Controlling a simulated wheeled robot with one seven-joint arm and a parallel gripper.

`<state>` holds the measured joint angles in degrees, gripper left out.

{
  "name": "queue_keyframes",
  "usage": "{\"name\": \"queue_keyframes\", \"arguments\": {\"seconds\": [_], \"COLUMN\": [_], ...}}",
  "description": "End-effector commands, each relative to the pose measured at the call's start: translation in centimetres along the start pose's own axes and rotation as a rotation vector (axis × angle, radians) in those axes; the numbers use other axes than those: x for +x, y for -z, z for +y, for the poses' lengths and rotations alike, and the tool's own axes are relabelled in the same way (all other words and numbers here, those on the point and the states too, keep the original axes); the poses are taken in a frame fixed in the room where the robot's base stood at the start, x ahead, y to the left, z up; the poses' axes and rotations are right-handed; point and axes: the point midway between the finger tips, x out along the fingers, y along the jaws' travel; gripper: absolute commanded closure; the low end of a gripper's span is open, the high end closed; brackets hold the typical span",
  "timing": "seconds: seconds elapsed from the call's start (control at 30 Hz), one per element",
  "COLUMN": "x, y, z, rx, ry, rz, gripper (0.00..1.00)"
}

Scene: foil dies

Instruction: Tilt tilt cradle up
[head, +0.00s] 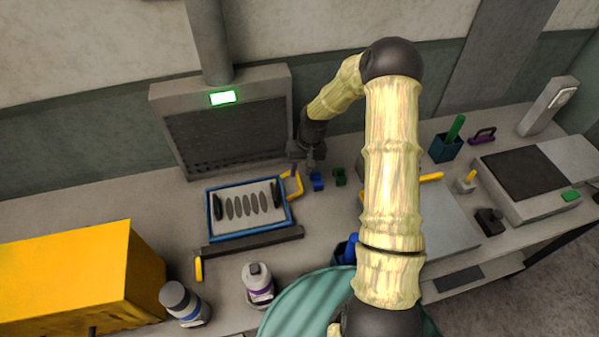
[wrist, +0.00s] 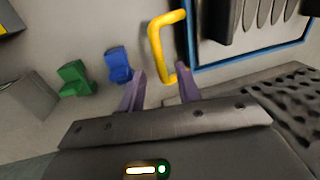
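The tilt cradle appears to be the blue-framed tray (head: 248,235) holding several dark oval pieces, in the middle of the bench in the head view. Its frame also shows at the top right of the wrist view (wrist: 228,60). It looks low; its exact angle is hard to tell. A yellow handle (head: 297,186) sticks out from its right side. My gripper (head: 303,168) is at the cradle's back right corner, close to the handle. In the wrist view, my gripper's purple fingers (wrist: 160,74) are apart, with the handle (wrist: 156,45) between and beyond them.
A blue block (head: 317,182) and a green block (head: 340,176) stand just right of the handle. A grey hooded unit (head: 228,130) with a green light stands behind. A dark bar (head: 252,243) runs along the cradle's front.

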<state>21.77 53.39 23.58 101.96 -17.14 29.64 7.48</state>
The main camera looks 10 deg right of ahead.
Motion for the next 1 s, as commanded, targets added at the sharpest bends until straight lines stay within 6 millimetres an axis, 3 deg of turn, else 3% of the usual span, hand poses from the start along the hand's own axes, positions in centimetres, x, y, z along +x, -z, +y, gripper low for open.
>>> {"name": "queue_keyframes", "arguments": {"seconds": [0.2, 0.53, 0.7, 0.73, 1.0], "x": [2.5, 3.0, 3.0, 3.0, 2.9], "y": [0.0, 0.0, 0.0, 0.0, 0.1], "z": [0.0, 0.0, 0.0, 0.0, 0.1], "rx": [-0.001, -0.001, -0.001, -0.001, 0.002], "ry": [0.000, -0.001, 0.000, 0.000, 0.000], "rz": [0.000, 0.001, 0.000, 0.000, 0.002], "gripper": [0.66, 0.66, 0.97, 1.00, 1.00]}}
